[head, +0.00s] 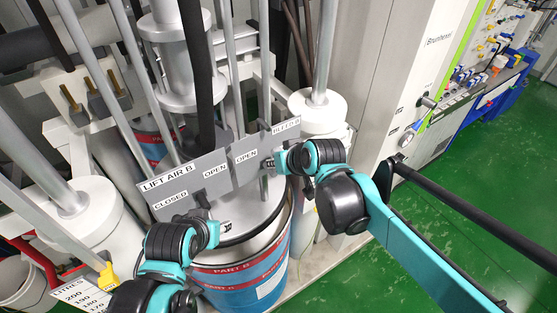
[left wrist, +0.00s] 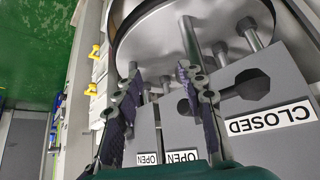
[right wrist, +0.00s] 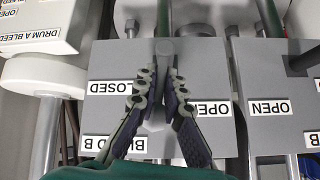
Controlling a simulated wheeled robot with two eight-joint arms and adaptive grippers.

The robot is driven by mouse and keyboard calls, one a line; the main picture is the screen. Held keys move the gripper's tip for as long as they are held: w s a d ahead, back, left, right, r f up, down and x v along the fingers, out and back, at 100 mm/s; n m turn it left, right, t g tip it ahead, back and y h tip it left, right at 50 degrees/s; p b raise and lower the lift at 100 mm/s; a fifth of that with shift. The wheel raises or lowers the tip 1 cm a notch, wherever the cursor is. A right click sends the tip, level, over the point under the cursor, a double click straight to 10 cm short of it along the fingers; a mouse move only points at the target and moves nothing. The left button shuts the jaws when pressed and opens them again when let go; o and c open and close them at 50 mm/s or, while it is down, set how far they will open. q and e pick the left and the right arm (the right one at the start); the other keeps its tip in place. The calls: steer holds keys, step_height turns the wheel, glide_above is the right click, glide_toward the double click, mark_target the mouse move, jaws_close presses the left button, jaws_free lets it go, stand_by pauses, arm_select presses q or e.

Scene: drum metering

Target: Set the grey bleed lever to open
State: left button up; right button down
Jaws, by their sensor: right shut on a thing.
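The grey bleed lever (right wrist: 165,48) shows by its rounded end in the right wrist view, in front of the BLEED B plate (right wrist: 115,62). It stands between the CLOSED label (right wrist: 112,87) and the OPEN label (right wrist: 210,108). My right gripper (right wrist: 163,82) is shut on the lever; the fingers hide much of its shaft. In the head view my right gripper (head: 270,163) covers the right part of the BLEED B plate. My left gripper (left wrist: 158,72) is open and empty, in front of the LIFT AIR B plate (left wrist: 285,80). It also shows in the head view (head: 226,225).
The LIFT AIR B lever (left wrist: 252,84) is dark and close to my left gripper. The blue and red drum (head: 240,275) stands below the plates. Metal posts (head: 238,70) rise behind them.

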steer(key=shift+a+r+n+t+h, duration=0.3)
steer(key=shift+n+t+h, duration=0.1)
steer(key=shift+t+h, duration=0.1)
stand_by(0.3)
steer(key=c, duration=1.6)
jaws_free()
steer(key=shift+a+f, duration=0.1)
steer(key=shift+s, duration=0.1)
steer(key=v, duration=1.2)
